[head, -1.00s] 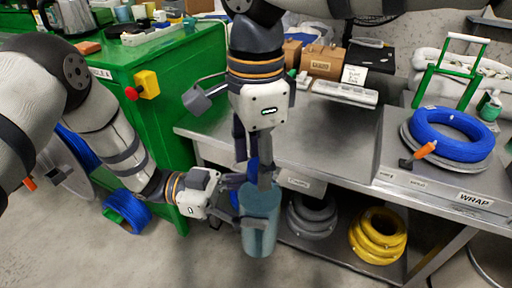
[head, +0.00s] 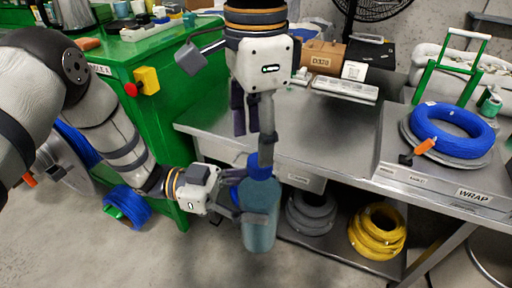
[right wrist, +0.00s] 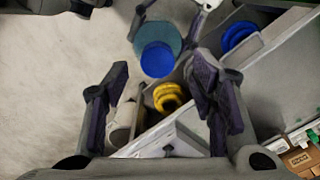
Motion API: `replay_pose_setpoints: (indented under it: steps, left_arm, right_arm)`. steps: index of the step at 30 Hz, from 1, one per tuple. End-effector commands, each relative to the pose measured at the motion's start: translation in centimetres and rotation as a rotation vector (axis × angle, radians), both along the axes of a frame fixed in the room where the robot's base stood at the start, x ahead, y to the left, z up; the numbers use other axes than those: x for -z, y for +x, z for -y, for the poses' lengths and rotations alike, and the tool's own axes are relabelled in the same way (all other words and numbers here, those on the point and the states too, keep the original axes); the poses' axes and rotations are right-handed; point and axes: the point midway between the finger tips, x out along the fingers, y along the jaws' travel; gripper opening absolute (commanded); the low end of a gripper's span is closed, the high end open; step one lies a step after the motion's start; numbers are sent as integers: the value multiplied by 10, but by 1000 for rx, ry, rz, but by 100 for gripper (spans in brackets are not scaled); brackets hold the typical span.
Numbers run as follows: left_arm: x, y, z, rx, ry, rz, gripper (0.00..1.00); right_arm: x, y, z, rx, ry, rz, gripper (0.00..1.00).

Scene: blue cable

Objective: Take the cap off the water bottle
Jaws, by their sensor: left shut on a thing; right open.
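The water bottle (head: 261,222), a teal see-through cylinder, is upright in front of the metal table. Its blue cap (head: 260,166) sits on top; in the right wrist view the cap (right wrist: 158,59) covers part of the bottle (right wrist: 161,35). My left gripper (head: 240,195) is shut on the bottle from the left, below the cap. My right gripper (head: 253,146) is open and points down above the cap, one fingertip overlapping it in the head view. In the right wrist view the cap lies beyond the open fingers, with nothing between them.
The metal table (head: 320,135) is behind the bottle. A blue cable coil (head: 452,133) lies on its right part. Yellow coils (head: 377,232) and grey coils (head: 311,214) sit on the lower shelf. A green cabinet (head: 165,120) stands at left.

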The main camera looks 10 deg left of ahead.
Motion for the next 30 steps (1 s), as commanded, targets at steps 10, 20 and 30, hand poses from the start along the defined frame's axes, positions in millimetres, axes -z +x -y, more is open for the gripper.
replay_pose_setpoints:
  steps: [10, 20, 30]
  left_arm:
    - [-2, 0, 0, 0, -4, 2, 0]
    - [-1, 0, 0, 0, -4, 1, 0]
    - [-2, 0, 0, 0, -4, 2, 0]
  right_arm:
    - [-35, 0, 6, -1, -11, -1, 48]
    - [18, -1, 6, -2, -3, -8, 48]
    - [42, 0, 6, 0, -4, -3, 48]
